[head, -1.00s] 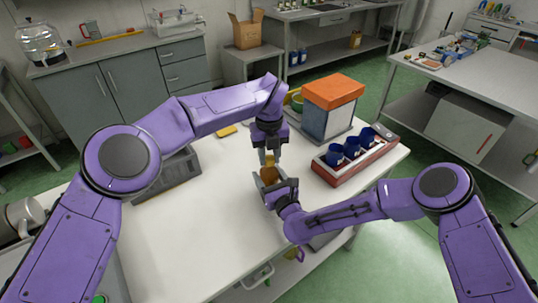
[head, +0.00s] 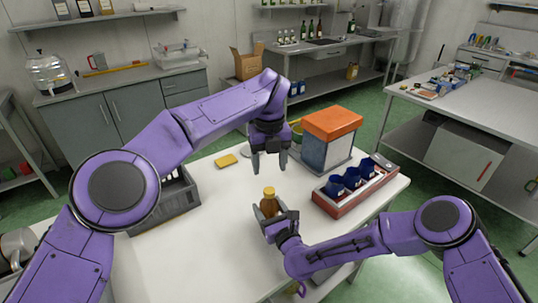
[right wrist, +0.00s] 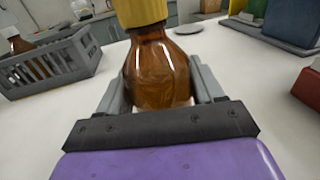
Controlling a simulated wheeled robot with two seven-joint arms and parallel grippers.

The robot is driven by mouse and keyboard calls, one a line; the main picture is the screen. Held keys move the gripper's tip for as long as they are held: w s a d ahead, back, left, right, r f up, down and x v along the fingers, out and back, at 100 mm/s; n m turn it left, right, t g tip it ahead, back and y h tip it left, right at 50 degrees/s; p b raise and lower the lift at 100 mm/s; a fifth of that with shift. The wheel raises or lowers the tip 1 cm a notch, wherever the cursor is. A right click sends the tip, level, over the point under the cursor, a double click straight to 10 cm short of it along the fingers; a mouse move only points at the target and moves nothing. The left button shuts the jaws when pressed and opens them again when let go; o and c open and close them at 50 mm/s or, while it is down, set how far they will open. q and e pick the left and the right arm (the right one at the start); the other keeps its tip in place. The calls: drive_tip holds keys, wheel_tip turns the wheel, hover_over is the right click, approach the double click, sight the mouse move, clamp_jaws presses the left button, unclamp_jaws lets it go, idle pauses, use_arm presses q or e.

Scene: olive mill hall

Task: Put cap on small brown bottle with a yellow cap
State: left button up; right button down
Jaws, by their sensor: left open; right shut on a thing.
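The small brown bottle (head: 269,207) stands upright over the white table, with the yellow cap (head: 269,192) on its neck. In the right wrist view the brown bottle (right wrist: 160,72) fills the space between the fingers and the yellow cap (right wrist: 139,12) sits on its top, cut off by the frame edge. My right gripper (head: 268,213) is shut on the bottle's body. My left gripper (head: 269,168) is open and empty, pointing down above the cap and apart from it.
A grey crate (head: 180,204) stands at the left; the right wrist view shows another brown bottle (right wrist: 18,42) in it. A red tray (head: 345,202) with blue cups and an orange-topped box (head: 331,124) stand to the right. A yellow item (head: 226,160) lies behind. The table's front is clear.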

use_arm(q)
drive_tip(key=shift+r, duration=1.6)
use_arm(e)
drive_tip(key=shift+c, duration=0.4)
unclamp_jaws()
drive_tip(key=shift+s+d+f, duration=0.1)
drive_tip(key=shift+s+d, duration=0.05)
drive_tip(key=shift+s, duration=0.15)
use_arm(q)
wheel_tip(320, 180, down, 4)
drive_tip(key=b, duration=0.3)
drive_tip(key=shift+r, duration=0.25)
use_arm(e)
drive_tip(key=v, duration=0.9)
drive_tip(key=shift+s+d, duration=0.1)
drive_tip(key=shift+s, duration=0.3)
